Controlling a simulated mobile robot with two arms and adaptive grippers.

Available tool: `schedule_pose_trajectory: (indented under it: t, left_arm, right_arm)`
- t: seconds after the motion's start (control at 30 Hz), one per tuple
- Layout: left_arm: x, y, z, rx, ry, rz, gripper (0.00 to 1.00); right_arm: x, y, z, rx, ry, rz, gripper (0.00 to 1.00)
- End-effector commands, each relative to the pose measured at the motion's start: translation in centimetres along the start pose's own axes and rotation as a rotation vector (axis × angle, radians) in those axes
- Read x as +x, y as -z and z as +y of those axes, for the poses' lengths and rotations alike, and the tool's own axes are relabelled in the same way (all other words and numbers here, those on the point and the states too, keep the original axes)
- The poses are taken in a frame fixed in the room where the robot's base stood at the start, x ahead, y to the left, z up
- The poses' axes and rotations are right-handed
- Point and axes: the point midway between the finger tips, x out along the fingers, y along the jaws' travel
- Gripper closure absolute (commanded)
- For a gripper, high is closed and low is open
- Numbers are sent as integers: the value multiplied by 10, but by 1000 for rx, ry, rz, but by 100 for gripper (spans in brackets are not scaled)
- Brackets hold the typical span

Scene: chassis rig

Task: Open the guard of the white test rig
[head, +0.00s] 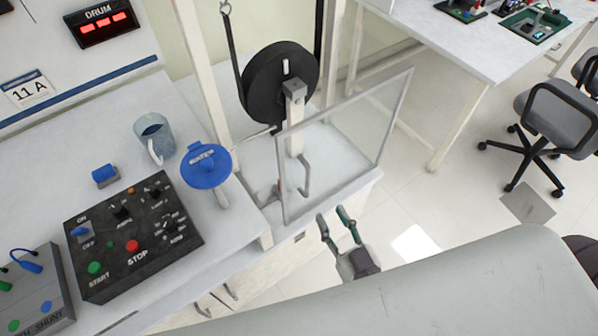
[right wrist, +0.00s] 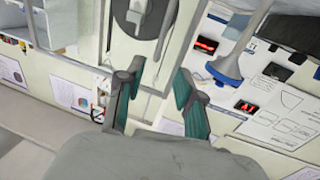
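The white test rig (head: 327,147) stands at the middle of the head view, with a black drum (head: 262,92) on a white post. Its guard (head: 281,180) is a clear panel in a thin grey frame, standing upright along the rig's front side. A grey bar handle (head: 305,176) shows at the guard's left part. My right gripper (head: 334,216) is open and empty, below and to the right of the handle and apart from it. In the right wrist view its fingers (right wrist: 156,78) are spread with nothing between them. My left gripper is not in view.
A white table (head: 470,45) and a grey chair (head: 560,115) stand right. Floor between is clear.

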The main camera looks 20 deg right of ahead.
Motion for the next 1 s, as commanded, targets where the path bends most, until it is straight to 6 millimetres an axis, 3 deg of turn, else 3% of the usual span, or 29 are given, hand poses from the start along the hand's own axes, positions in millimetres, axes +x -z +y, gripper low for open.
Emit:
schedule_pose_trajectory:
  t: [0.53,0.73,1.0]
  left_arm:
    - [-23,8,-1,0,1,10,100]
    - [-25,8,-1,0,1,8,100]
    - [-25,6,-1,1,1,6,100]
  right_arm:
    - [107,1,0,0,1,0,63]
    - [124,0,0,0,1,-1,63]
    - [127,-1,0,1,1,-3,63]
